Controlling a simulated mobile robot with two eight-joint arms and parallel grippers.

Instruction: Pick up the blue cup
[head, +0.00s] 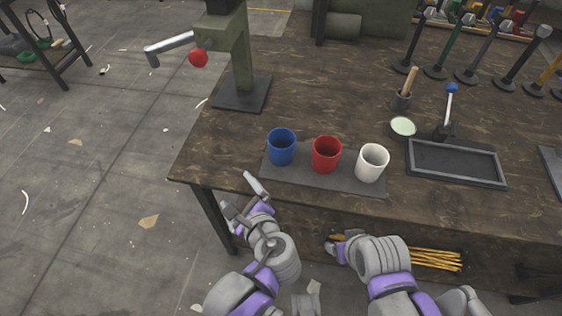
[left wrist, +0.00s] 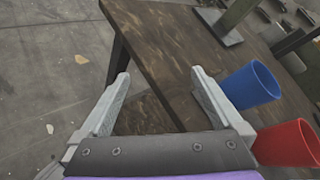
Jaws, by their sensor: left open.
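The blue cup (head: 282,148) stands upright at the left end of a row of cups on a dark mat (head: 270,177) near the table's front edge. It also shows in the left wrist view (left wrist: 252,84), just right of my right-hand finger. My left gripper (head: 243,196) is open and empty at the table's front left edge, in front of and a little left of the blue cup. In the left wrist view its fingers (left wrist: 160,76) stand wide apart with only table edge and floor between them. My right gripper (head: 335,246) is low by the table front, its jaws unclear.
The red cup (head: 326,156) and the white cup (head: 372,163) stand right of the blue cup. A green press (head: 241,65) with a red-knobbed lever rises behind. A black tray (head: 455,163) and a small press lie right. Table space left of the blue cup is clear.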

